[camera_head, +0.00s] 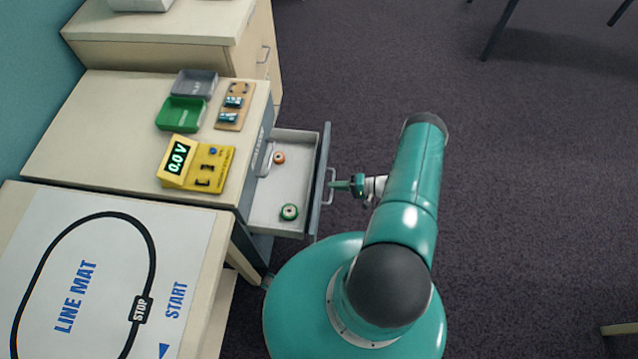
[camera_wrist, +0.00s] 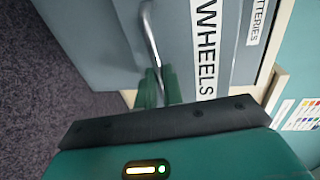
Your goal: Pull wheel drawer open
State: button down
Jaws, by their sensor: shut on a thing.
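The wheel drawer (camera_head: 292,196) stands open from the cabinet in the head view. Its light interior holds an orange wheel (camera_head: 279,158) and a green wheel (camera_head: 289,212). In the wrist view its grey front (camera_wrist: 184,45) carries the label "WHEELS" (camera_wrist: 207,50). My gripper (camera_head: 338,185) is at the drawer's front, shut on the metal bar handle (camera_head: 330,188). The handle also shows in the wrist view (camera_wrist: 151,38), running between the green fingers (camera_wrist: 156,88).
The tabletop above the drawer holds a yellow voltage meter (camera_head: 196,164), a green tray (camera_head: 181,113), a grey tray (camera_head: 194,83) and a wooden battery board (camera_head: 233,107). A line mat (camera_head: 190,262) lies on the nearer table.

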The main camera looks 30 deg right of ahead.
jog(key=shift+f+v, duration=0.15)
jog(key=shift+v, duration=0.6)
jog(key=shift+f+v, duration=0.15)
jog(key=shift+v, duration=0.65)
jog(key=shift+w+d, duration=0.1)
jog(key=shift+d, duration=0.05)
jog(key=c, duration=1.5)
grip_release()
jog(key=shift+c, duration=0.2)
jog(key=v, duration=1.3)
jog(key=shift+s+d, duration=0.3)
jog(key=shift+r, duration=0.1)
